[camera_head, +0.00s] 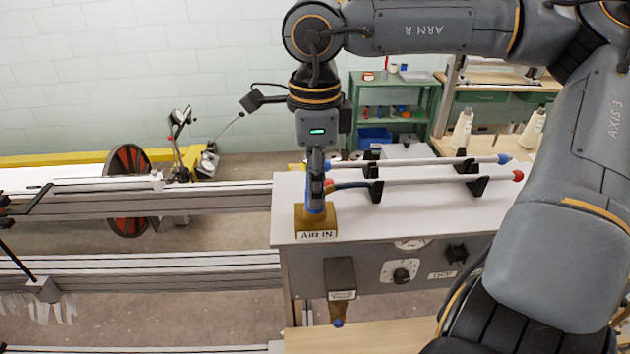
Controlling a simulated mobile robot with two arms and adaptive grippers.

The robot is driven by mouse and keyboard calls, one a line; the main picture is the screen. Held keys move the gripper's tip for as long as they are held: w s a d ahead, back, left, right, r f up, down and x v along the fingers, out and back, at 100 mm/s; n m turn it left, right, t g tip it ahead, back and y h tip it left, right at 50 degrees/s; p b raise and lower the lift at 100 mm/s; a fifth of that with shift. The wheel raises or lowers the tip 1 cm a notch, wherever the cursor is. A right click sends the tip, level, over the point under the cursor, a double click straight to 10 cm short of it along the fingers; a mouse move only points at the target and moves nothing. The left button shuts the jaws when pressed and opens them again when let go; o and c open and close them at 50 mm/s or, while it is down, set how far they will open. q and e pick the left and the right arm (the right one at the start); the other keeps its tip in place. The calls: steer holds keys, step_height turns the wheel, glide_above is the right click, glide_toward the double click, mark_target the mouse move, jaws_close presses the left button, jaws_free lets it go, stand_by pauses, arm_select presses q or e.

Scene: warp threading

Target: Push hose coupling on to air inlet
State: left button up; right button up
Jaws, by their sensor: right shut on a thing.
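The air inlet is a brass block (316,220) labelled "AIR IN" at the front left corner of the white-topped machine box. My right gripper (315,190) points straight down over it and is shut on the hose coupling (314,207), of which a blue part shows between the fingers and the brass block. The coupling is upright and looks in line with the inlet. I cannot tell whether it is seated or only touching, as the fingers hide most of it. A dark hose (350,185) runs beside the gripper. My left gripper is out of view.
Two tubes, one blue-tipped (503,158) and one red-tipped (517,176), lie in black clips on the white top (430,215). Metal rails (140,262) run left.

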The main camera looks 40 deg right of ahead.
steer(key=o, duration=1)
steer(key=shift+o, duration=0.2)
step_height(320, 180, up, 12)
